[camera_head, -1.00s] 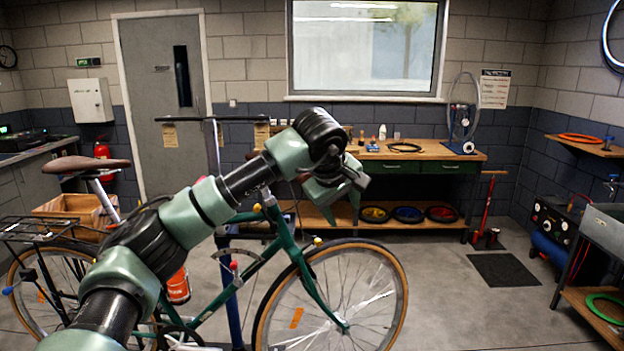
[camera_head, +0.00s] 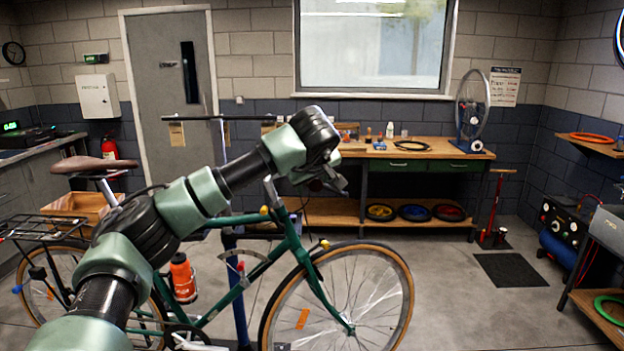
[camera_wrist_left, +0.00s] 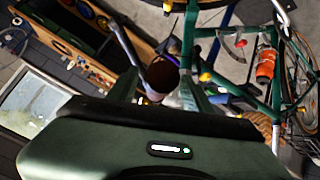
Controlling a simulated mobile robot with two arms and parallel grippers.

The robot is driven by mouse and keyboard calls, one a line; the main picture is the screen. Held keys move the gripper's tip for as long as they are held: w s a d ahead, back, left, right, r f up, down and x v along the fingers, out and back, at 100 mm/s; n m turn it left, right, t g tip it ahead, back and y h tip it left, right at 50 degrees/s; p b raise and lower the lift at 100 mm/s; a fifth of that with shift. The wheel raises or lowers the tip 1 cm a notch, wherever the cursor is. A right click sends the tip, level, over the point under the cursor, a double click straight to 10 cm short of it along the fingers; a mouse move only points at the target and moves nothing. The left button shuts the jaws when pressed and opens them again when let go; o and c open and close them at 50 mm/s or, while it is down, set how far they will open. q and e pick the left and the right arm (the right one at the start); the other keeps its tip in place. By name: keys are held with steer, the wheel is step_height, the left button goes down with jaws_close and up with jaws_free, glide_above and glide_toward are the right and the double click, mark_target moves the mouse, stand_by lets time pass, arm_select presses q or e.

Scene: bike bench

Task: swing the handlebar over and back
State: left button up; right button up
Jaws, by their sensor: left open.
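The green bicycle (camera_head: 285,245) stands in a work stand, front wheel (camera_head: 405,290) to the right. Its handlebar (camera_head: 271,192) is mostly hidden behind my left arm in the head view; a short silver piece shows above the head tube. My left gripper (camera_head: 338,182) is at the handlebar's height, partly hidden by its own wrist. In the left wrist view, my left gripper (camera_wrist_left: 159,72) is open. My right gripper is out of view.
A wooden workbench (camera_head: 440,150) with a lower shelf of coloured trays stands against the back wall. A compressor (camera_head: 555,230) and side bench stand at the right. The saddle (camera_head: 93,164) is left of my arm.

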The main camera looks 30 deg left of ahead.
arm_select(q)
steer(key=shift+w+a+f, duration=0.1)
steer(key=shift+w+f, duration=0.05)
steer(key=c, duration=0.5)
jaws_close()
stand_by(0.9)
